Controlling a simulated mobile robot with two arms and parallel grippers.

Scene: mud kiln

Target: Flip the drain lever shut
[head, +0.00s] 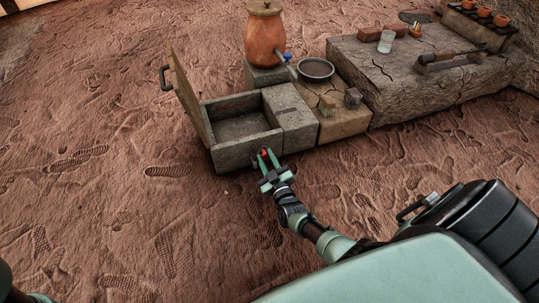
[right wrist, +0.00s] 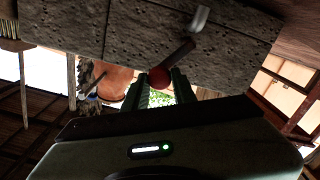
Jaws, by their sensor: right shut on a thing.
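The drain lever (right wrist: 180,55) is a dark rod with a red ball knob (right wrist: 158,77), set on the front face of a grey stone basin (head: 228,157). In the right wrist view the rod slants from a grey bracket to the knob. My right gripper (head: 265,153) is at the basin's front right corner, its two green fingers shut on the red knob. The knob also shows as a red spot between the fingers in the head view. The rod is mostly hidden there. My left gripper is out of view.
The basin's wooden lid (head: 190,100) stands open at the left. A clay jar (head: 264,40) with a blue tap, a dark bowl (head: 315,69) and a stone bench (head: 430,80) with several small items are behind. The footprinted ground in front is clear.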

